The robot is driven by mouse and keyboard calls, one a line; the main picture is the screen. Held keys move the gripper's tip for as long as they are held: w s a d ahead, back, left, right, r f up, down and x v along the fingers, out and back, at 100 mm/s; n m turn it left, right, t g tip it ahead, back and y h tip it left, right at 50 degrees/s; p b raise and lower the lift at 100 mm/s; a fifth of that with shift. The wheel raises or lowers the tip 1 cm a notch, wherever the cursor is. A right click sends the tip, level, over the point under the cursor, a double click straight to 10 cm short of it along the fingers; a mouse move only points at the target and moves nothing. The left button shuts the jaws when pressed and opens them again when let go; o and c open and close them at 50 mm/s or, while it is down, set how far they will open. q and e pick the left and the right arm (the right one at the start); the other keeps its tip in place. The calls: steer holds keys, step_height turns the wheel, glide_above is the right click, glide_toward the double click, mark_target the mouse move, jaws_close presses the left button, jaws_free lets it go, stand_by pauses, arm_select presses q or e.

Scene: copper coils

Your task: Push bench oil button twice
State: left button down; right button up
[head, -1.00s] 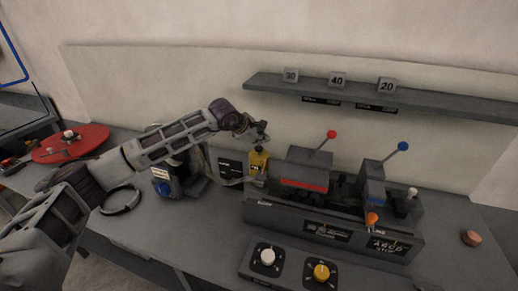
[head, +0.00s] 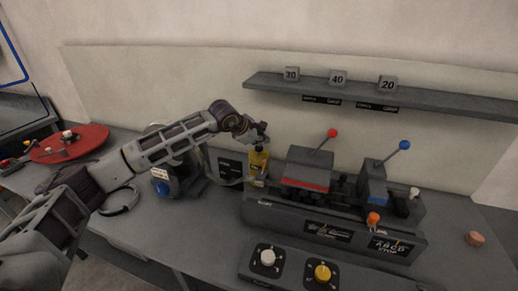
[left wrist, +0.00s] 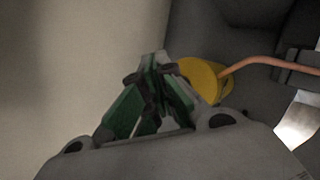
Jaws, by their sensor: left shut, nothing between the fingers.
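The yellow bench oiler (head: 259,164) stands at the left end of the dark machine on the bench. In the left wrist view its round yellow body (left wrist: 205,80) has a copper-coloured tube running off to the right. My left gripper (head: 259,140) is shut and empty, right above the top of the oiler in the head view. In the left wrist view the closed fingertips (left wrist: 153,62) are beside the yellow body's edge. I cannot tell whether they touch it, and the oil button itself is not clearly visible. My right gripper is not in view.
The machine (head: 330,225) has a red-knobbed lever (head: 332,133) and a blue-knobbed lever (head: 404,145). A control panel with white and yellow knobs (head: 322,273) lies in front. A shelf (head: 430,103) with number blocks is behind. A red round tray (head: 85,140) lies left.

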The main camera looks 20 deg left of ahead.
arm_select(q)
steer(key=shift+f, duration=0.15)
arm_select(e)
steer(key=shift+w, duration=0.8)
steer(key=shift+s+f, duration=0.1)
arm_select(q)
steer(key=shift+f, duration=0.15)
steer(key=shift+f+b, duration=0.1)
steer(key=shift+b, duration=0.2)
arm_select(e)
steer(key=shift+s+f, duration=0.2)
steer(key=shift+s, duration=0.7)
arm_select(q)
steer(key=shift+f+b, duration=0.6)
steer(key=shift+f, duration=0.05)
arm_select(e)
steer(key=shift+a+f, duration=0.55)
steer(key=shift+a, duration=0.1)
arm_select(q)
steer(key=shift+r, duration=0.1)
steer(key=shift+r+p, duration=0.5)
steer(key=shift+r, duration=0.8)
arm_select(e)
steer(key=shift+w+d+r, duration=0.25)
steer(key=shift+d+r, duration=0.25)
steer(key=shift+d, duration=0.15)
arm_select(q)
steer(key=shift+r, duration=0.1)
